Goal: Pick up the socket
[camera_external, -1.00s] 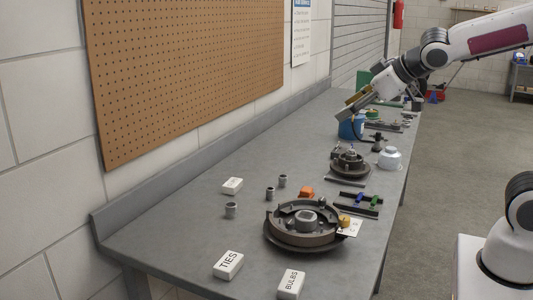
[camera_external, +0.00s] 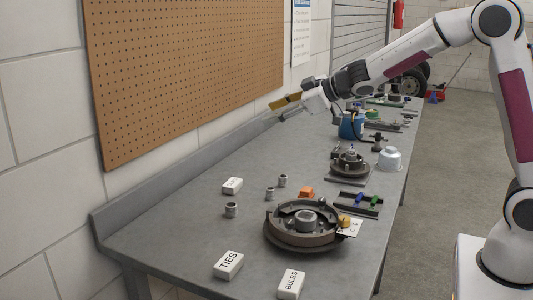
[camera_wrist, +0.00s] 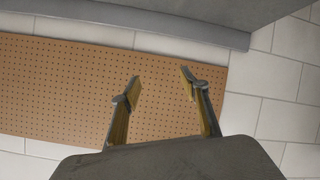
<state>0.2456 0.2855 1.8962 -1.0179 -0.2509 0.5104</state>
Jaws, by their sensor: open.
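Several small grey metal cylinders that look like sockets stand upright on the workbench in the external view: one nearer the front (camera_external: 231,210), one in the middle (camera_external: 270,193) and one farther back (camera_external: 283,180). I cannot tell which one is the named socket. My gripper (camera_external: 283,108) is raised above the far part of the bench, near the pegboard's right edge, well away from these cylinders. Its fingers point left toward the wall. In the wrist view my gripper (camera_wrist: 160,86) is open and empty, with only the pegboard and wall seen between its fingers.
The workbench (camera_external: 180,235) holds a large drum brake (camera_external: 303,222), a smaller round assembly (camera_external: 350,160), an orange block (camera_external: 307,192), white labelled boxes (camera_external: 228,264) and a blue container (camera_external: 351,126). The pegboard (camera_external: 190,70) hangs on the wall. The bench's left part is mostly clear.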

